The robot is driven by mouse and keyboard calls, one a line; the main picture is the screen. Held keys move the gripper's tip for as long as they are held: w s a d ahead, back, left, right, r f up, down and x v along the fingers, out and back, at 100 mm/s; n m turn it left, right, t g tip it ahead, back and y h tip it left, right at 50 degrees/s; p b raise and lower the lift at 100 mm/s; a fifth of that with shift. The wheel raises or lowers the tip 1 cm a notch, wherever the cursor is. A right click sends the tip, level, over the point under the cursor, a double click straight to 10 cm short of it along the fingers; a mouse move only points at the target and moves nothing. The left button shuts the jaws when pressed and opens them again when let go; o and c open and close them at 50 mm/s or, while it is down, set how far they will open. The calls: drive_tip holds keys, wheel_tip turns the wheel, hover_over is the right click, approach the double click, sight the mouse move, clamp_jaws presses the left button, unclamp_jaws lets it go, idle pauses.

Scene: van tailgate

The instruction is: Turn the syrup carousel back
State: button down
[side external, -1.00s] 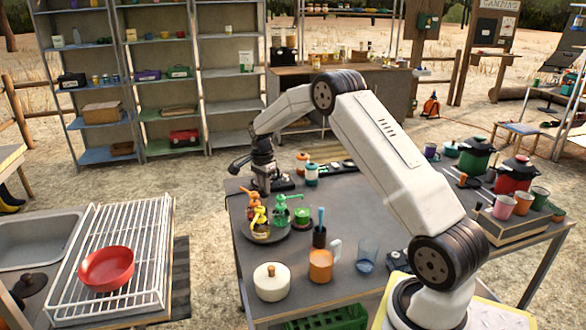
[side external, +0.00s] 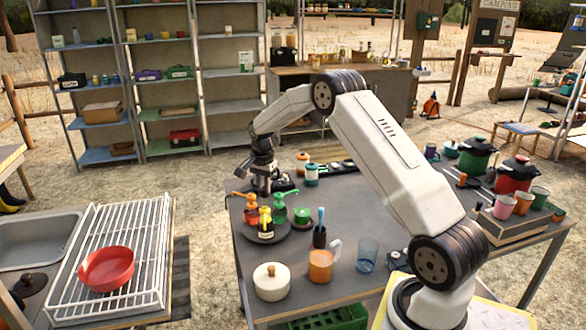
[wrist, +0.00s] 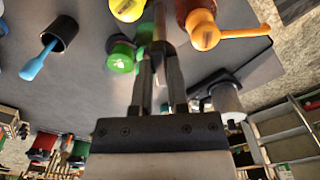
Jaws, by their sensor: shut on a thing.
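The syrup carousel (side external: 283,238) is a dark round tray on the grey table, bearing pump bottles. The orange-topped bottle (side external: 251,213) stands at its left, the yellow one (side external: 265,219) at the front and the green one (side external: 281,212) at the right. My gripper (side external: 263,188) is low at the far side of the carousel. In the wrist view my gripper (wrist: 158,52) is shut on a slim brownish bar, between the yellow top (wrist: 128,8) and the orange top (wrist: 203,28). Whether the bar belongs to the carousel cannot be told.
A green-lidded jar (side external: 302,215) and a black cup (side external: 320,237) with a blue utensil stand close to the carousel's right. An orange mug (side external: 320,266), a clear glass (side external: 367,255) and a cream pot (side external: 271,282) are nearer. The table's left edge is close.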

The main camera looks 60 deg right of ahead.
drive_tip(key=n, duration=0.4)
drive_tip(key=shift+n, duration=1.9)
drive_tip(key=c, duration=0.6)
unclamp_jaws()
drive_tip(key=shift+r, duration=0.1)
drive_tip(key=shift+r, duration=3.85)
drive_tip(key=shift+a, duration=0.1)
